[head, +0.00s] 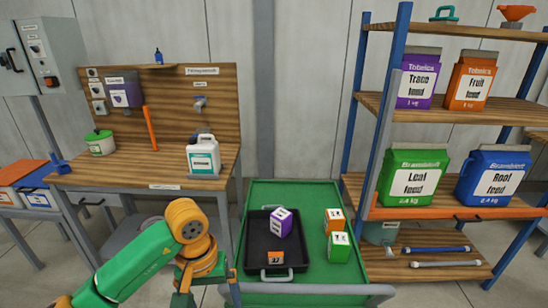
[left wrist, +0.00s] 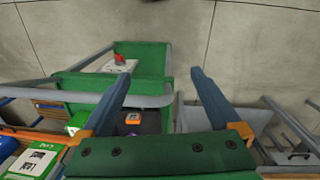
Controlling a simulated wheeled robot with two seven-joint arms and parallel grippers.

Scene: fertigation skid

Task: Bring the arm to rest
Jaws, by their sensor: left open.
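My left arm, green and orange, comes in from the lower left in the head view, in front of the bench and left of the green cart (head: 315,190). Its gripper is mostly hidden behind the arm's own links there. In the left wrist view my left gripper (left wrist: 162,84) shows two blue fingers spread wide, with nothing between them. The cart and the floor lie beyond the fingers in that view. My right gripper is in neither view.
A black tray (head: 255,239) on the cart holds a purple box (head: 281,222) and a small orange item (head: 275,257). An orange box (head: 334,219) and green box (head: 339,246) stand beside it. A bench (head: 130,168) is left; a shelf rack (head: 445,213) with feed bags is right.

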